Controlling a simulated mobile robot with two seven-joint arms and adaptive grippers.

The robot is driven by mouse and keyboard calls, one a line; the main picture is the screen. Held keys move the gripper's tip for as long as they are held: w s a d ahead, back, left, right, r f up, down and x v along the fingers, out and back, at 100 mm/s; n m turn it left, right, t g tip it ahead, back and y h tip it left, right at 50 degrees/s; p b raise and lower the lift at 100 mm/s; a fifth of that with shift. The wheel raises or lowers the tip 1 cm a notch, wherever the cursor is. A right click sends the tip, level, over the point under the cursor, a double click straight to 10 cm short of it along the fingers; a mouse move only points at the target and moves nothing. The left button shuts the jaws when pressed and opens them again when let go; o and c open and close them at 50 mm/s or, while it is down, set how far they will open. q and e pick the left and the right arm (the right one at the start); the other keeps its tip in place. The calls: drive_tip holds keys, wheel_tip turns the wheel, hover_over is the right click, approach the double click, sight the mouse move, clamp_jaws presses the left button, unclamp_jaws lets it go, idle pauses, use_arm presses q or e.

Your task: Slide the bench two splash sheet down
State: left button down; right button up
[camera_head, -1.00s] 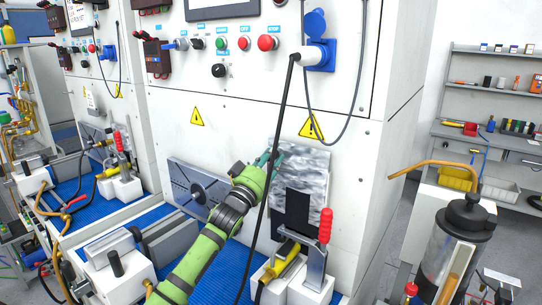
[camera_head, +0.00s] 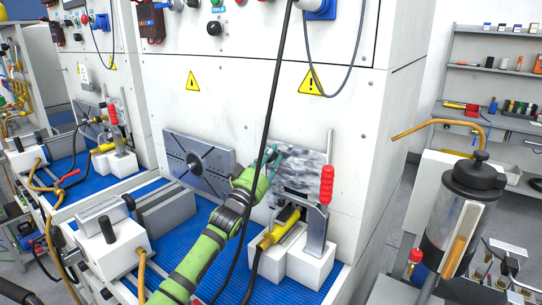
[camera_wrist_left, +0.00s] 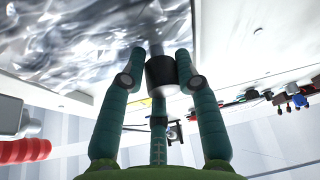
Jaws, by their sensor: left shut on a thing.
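The splash sheet (camera_head: 305,165), a cloudy grey, see-through-looking panel, hangs upright on the white cabinet front at the right-hand bench. Its lower part is behind the red-handled clamp (camera_head: 326,187) and the yellow connector (camera_head: 283,228). My left gripper (camera_head: 270,158) is at the sheet's left edge. In the left wrist view its teal fingers (camera_wrist_left: 161,76) are closed around a black knob (camera_wrist_left: 162,74) on a short metal stem, with the sheet (camera_wrist_left: 70,45) close behind. My right gripper is in neither view.
A black cable (camera_head: 272,105) hangs in front of the cabinet, crossing near my left arm. A slotted grey plate (camera_head: 200,165) is to the left. White clamp blocks (camera_head: 310,262) stand on the blue bench mat (camera_head: 185,225). A clear canister (camera_head: 465,215) stands at right.

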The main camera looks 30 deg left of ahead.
use_arm(q)
drive_tip(key=shift+a+f, duration=0.1)
drive_tip(key=shift+f, duration=0.15)
drive_tip(key=c, duration=1)
unclamp_jaws()
drive_tip(key=shift+a, duration=0.15)
drive_tip(key=shift+s, duration=0.15)
drive_tip(key=shift+v, duration=5.95)
drive_tip(key=shift+r, duration=0.15)
